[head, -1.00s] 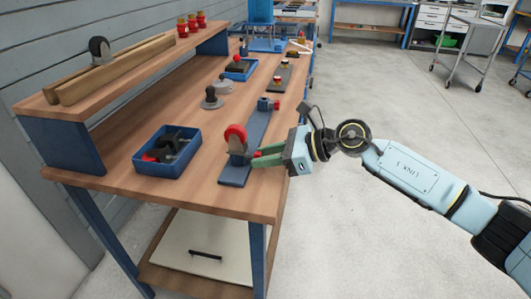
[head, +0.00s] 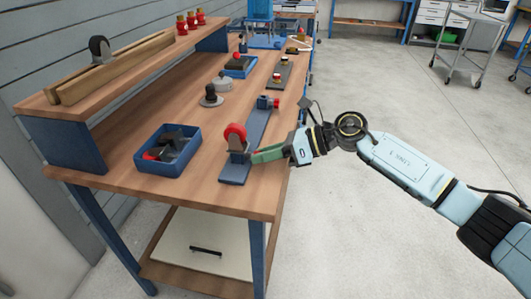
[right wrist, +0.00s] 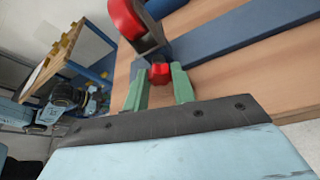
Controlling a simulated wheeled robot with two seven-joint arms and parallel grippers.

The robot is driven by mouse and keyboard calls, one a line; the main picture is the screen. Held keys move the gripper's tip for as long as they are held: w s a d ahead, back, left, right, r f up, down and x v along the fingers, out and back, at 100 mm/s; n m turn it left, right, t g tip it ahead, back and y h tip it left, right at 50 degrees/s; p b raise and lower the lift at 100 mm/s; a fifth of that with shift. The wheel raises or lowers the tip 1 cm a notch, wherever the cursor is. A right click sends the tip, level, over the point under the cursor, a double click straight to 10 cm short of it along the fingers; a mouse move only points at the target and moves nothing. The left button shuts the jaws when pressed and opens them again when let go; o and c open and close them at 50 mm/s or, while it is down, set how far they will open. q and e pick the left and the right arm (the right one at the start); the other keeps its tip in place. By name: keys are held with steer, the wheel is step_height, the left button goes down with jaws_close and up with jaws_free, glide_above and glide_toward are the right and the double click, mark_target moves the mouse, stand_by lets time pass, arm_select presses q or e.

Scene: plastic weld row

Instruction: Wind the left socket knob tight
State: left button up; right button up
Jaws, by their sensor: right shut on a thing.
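A long blue base plate (head: 261,125) lies along the bench's right side. A red wheel (head: 235,132) stands upright in the socket at its near end; it also shows in the right wrist view (right wrist: 126,18). My right gripper (head: 256,156), with green fingers, reaches in from the right at this near socket. In the right wrist view its fingers are shut on the small red socket knob (right wrist: 160,73), one on each side. The fingers hide the knob in the head view. A second socket (head: 265,102) with a red knob (head: 276,103) is at the far end, clear of the gripper. My left gripper is out of view.
A blue bin (head: 168,150) with dark and red parts stands left of the plate. A dark caster (head: 210,96) stands on the bench behind it. A wooden shelf (head: 130,72) runs along the wall. The floor right of the bench (head: 345,220) is open.

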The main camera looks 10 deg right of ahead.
steer(key=o, duration=1)
steer(key=shift+d, duration=0.1)
steer(key=shift+d+r, duration=0.15)
steer(key=shift+d, duration=0.15)
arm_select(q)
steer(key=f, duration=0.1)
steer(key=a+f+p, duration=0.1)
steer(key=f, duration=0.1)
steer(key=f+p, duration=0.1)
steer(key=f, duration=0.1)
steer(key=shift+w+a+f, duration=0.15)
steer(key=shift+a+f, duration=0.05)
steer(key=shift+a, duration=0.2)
arm_select(e)
steer(key=v, duration=1.2)
steer(key=shift+d, duration=0.25)
steer(key=shift+s+r, duration=0.1)
steer(key=shift+s, duration=0.05)
